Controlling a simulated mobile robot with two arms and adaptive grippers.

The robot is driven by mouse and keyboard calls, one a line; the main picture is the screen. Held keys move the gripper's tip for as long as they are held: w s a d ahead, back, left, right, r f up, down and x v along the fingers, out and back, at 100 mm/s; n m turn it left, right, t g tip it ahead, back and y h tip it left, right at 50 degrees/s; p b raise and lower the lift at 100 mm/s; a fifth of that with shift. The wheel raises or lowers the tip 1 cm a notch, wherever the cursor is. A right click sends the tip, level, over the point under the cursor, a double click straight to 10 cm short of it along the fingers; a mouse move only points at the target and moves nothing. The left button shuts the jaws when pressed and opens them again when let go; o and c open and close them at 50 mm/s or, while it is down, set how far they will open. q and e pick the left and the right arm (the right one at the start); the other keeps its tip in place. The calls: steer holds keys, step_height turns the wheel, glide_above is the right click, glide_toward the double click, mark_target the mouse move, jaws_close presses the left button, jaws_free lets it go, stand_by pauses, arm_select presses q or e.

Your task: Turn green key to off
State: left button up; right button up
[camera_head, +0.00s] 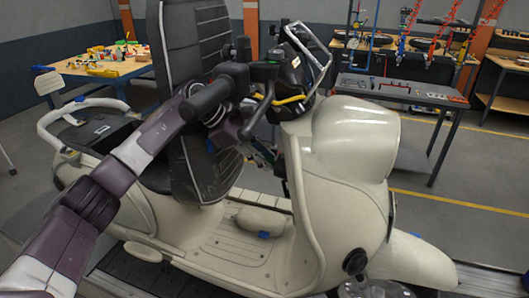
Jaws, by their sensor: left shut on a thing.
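A cream scooter (345,150) stands in front of me, with its front to the right. My left arm reaches in from the left, past the seat and below the black handlebar grip (207,98). My left gripper (262,152) is at the inner side of the scooter's front shield, partly hidden by the handlebar and brake lever. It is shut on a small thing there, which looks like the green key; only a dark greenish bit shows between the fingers. How far the key is turned cannot be told. My right gripper is not in view.
The handlebar, brake lever and yellow cable (287,100) crowd the space above my left gripper. A tall black padded backrest (190,45) rises behind my forearm. A wooden table (85,65) with small parts stands back left, a grey workbench (400,90) back right.

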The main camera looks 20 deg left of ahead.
arm_select(q)
steer(key=shift+r+p, duration=0.15)
steer(key=shift+p, duration=0.2)
steer(key=shift+g, duration=0.3)
steer(key=shift+d, duration=0.1)
steer(key=shift+s, duration=0.1)
